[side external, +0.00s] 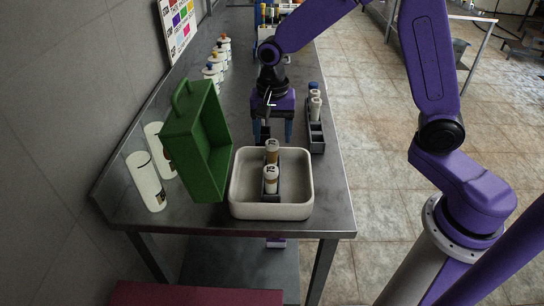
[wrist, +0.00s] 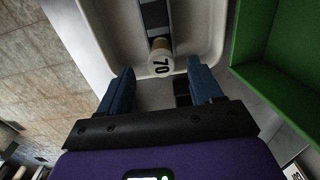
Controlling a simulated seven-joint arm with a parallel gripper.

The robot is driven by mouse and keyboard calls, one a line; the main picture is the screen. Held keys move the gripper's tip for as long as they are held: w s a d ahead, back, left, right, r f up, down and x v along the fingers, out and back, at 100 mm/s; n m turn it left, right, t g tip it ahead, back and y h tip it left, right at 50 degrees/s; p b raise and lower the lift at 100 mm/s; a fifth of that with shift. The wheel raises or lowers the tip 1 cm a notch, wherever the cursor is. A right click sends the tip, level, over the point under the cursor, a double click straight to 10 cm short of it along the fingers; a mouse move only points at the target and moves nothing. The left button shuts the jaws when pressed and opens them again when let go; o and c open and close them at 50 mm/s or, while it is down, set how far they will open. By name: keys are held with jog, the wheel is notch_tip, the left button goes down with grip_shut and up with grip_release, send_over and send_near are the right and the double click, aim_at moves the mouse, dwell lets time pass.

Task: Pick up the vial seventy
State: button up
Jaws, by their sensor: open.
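The vial seventy (wrist: 160,60) shows in the wrist view with "70" on its pale cap, in a dark rack inside the white tub (wrist: 104,30). My gripper (side external: 273,134) points down at the tub's far edge, just behind that vial. In the wrist view my gripper (wrist: 162,78) is open and empty, with the vial just beyond the gap between its blue fingers. The vial's lower body is hidden.
A green open box (side external: 186,150) stands close left of the tub (side external: 270,210). A dark rack (side external: 317,136) with vials is at the right. White bottles (side external: 147,182) stand at left.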

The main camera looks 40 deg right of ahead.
aim_at(272, 142)
jog(key=shift+w+f, duration=0.1)
jog(key=shift+f, duration=2.6)
jog(key=c, duration=1.2)
jog(key=shift+o, duration=0.2)
jog(key=shift+r, duration=0.15)
notch_tip(272, 142, up, 16)
